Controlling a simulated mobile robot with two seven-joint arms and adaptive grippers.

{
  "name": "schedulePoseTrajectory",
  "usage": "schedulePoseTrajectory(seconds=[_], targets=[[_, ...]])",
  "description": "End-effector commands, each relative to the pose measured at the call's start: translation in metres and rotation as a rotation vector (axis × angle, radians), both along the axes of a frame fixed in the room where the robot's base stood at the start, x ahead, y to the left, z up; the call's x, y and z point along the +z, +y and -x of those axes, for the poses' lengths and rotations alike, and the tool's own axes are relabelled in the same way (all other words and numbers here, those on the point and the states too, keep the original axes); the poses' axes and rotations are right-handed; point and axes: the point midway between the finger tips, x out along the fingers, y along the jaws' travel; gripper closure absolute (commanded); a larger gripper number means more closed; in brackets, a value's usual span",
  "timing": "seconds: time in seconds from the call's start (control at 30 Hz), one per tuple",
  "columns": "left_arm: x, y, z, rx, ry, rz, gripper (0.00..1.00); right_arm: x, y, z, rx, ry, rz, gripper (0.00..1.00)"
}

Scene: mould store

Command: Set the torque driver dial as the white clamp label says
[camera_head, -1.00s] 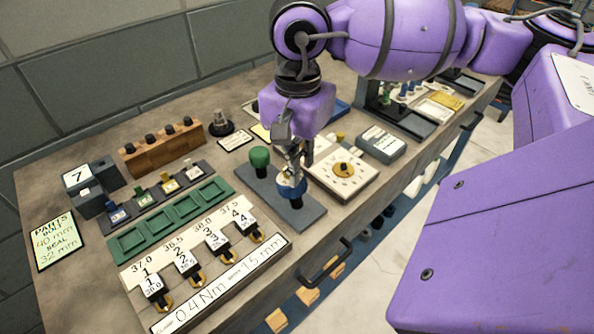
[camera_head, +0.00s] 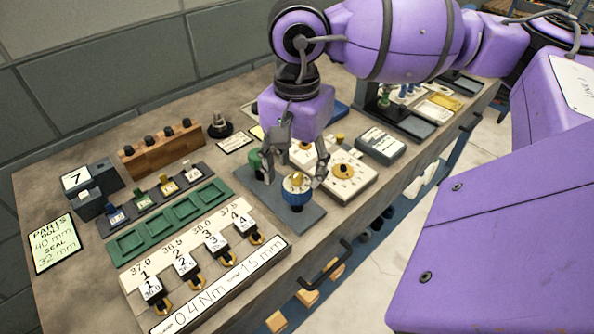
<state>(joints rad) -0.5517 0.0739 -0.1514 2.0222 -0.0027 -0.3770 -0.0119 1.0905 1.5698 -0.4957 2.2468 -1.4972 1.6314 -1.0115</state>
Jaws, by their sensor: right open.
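The torque driver (camera_head: 298,197) shows as a blue, ribbed round body with a pale, brass-topped dial. It stands on a dark plate (camera_head: 285,222) near the middle of the bench; its dial marks are too small to read. My right gripper (camera_head: 294,177) is open above it, one finger on each side of its top, and I cannot tell whether they touch it. The white clamp label (camera_head: 217,287) on the bench's front strip reads 0.4 Nm and 1.5 mm. My left gripper is not in view.
A green knob (camera_head: 257,158) is partly hidden behind a finger. A white box with a brass dial (camera_head: 358,186) stands close on the right. Numbered clamps (camera_head: 217,243), a green tray (camera_head: 130,243) and a wooden block (camera_head: 150,159) lie left.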

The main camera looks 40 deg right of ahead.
Motion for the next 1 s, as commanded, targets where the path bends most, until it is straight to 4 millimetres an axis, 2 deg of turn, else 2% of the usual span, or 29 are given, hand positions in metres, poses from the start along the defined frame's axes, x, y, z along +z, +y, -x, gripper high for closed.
schedulePoseTrajectory(seconds=[0.47, 1.0], targets=[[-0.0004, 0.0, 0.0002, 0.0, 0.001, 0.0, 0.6, 0.0007, -0.0001, -0.0004, -0.034, -0.002, 0.0, 0.45], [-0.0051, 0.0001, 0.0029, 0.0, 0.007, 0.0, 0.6, 0.0006, 0.0004, -0.0002, -0.849, -0.001, 0.0, 0.45]])
